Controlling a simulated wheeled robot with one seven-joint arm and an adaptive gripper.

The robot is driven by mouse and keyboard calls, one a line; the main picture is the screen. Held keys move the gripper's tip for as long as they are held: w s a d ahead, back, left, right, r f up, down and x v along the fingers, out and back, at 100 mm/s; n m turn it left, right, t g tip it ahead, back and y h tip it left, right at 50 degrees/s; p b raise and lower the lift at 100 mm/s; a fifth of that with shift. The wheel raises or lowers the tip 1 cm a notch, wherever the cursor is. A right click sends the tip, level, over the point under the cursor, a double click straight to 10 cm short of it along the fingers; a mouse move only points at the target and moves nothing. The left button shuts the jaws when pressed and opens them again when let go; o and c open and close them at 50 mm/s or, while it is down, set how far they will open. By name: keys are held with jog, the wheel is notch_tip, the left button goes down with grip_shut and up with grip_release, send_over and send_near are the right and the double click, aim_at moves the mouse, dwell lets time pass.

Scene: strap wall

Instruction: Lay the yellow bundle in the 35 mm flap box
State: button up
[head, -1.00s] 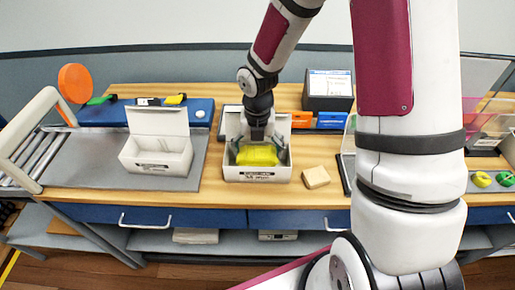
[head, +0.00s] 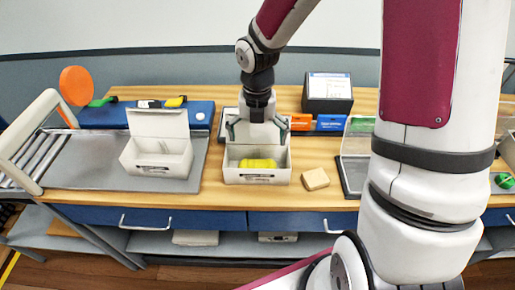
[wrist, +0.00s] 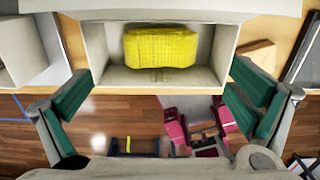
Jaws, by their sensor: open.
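The yellow bundle (head: 257,163) lies inside a white flap box (head: 257,178) on the workbench, in the middle of the head view. The box's front label is too small to read. In the wrist view the bundle (wrist: 160,46) rests within the box walls (wrist: 222,60), with its long side across the box. My gripper (head: 257,134) is above this box, its fingers spread wide and empty, apart from the bundle. A second white flap box (head: 158,158) with its lid up stands to the left on a grey mat; a small light item lies inside it.
A tan block (head: 315,179) lies right of the middle box. A dark box with a white label (head: 328,88) and orange and blue bins (head: 331,122) stand behind. A clear-lidded tray (head: 356,165) is further right. An orange disc (head: 76,84) stands far left.

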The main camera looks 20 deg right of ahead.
jog(key=s+r+m+t+h, duration=0.1)
jog(key=s+r+m, duration=0.3)
jog(key=r+m, duration=0.7)
jog(key=s+r+m+t+y, duration=0.1)
jog(key=s+r+m+t, duration=0.3)
jog(key=s+r+m, duration=0.9)
jog(key=s+m, duration=0.2)
jog(key=m, duration=0.5)
jog(key=shift+s+r+t, duration=0.15)
jog(key=shift+s+t, duration=0.1)
jog(key=shift+t, duration=0.05)
jog(key=shift+c, duration=0.6)
